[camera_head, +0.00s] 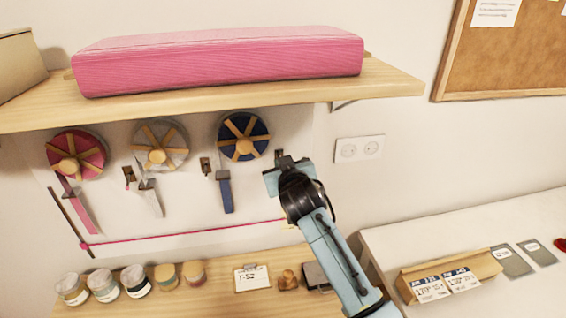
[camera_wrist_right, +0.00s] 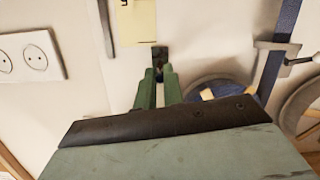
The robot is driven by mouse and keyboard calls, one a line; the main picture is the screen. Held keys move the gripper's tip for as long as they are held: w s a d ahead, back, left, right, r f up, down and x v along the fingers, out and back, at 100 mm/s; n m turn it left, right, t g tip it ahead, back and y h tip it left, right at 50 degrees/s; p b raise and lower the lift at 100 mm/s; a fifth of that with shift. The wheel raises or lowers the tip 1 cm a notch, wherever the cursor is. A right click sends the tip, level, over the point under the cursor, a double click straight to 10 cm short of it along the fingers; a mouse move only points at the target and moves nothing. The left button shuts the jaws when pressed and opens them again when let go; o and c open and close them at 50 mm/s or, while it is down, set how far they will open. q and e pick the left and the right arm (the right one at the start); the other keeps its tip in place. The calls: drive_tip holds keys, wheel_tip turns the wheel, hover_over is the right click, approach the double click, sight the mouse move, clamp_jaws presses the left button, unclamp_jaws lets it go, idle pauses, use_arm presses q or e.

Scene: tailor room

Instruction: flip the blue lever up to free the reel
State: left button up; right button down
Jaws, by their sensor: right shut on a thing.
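The blue reel (camera_head: 243,137) is mounted on the wall under the shelf, and blue ribbon (camera_head: 225,192) hangs below it. It also shows partly in the right wrist view (camera_wrist_right: 222,84). My right gripper (camera_head: 276,170) reaches in from the lower right to the wall just right of this reel. In the right wrist view its green fingers (camera_wrist_right: 158,80) are closed around the blue lever at a small dark wall mount (camera_wrist_right: 160,54). The fingers hide most of the lever, so I cannot tell its angle. My left gripper is not in view.
A pink reel (camera_head: 76,154) and a white reel (camera_head: 161,145) hang to the left, each with a small lever beside it. A wall socket (camera_head: 359,149) is to the right. Jars and a clipboard stand below.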

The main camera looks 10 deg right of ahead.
drive_tip(key=shift+w+r+g, duration=0.2)
drive_tip(key=shift+r+g, duration=0.3)
drive_tip(key=shift+g, duration=0.7)
drive_tip(key=c, duration=1.6)
unclamp_jaws()
drive_tip(key=shift+o, duration=0.2)
drive_tip(key=shift+s+r, duration=0.1)
drive_tip(key=b+v, duration=0.1)
drive_tip(key=v, duration=1.2)
drive_tip(key=shift+r, duration=0.2)
drive_tip(key=shift+f, duration=0.1)
